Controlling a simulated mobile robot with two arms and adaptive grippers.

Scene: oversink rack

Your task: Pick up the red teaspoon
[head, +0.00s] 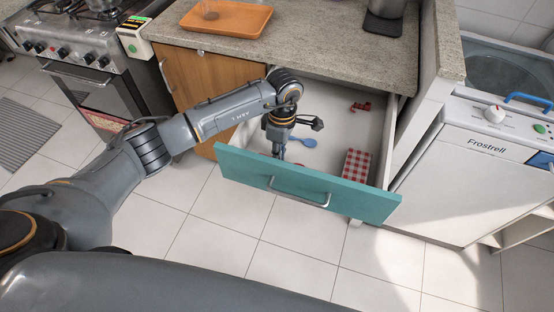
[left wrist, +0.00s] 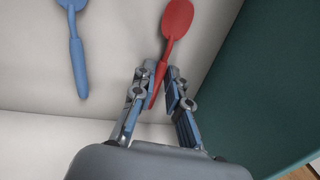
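The red teaspoon (left wrist: 175,22) shows in the left wrist view, bowl toward the top and handle running down between my left fingers. My left gripper (left wrist: 160,72) has its fingertips close together on both sides of the handle, with hardly any gap, and appears shut on it. Whether the spoon is clear of the drawer floor cannot be told. My right gripper is in neither view.
A blue spoon (head: 303,141) lies beside my gripper; it also shows in the left wrist view (left wrist: 78,65). The drawer's teal front (head: 240,172) stands close. A red-checked item (head: 355,168) and a small red object (head: 360,106) lie farther right. The counter (head: 330,45) overhangs the drawer's back.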

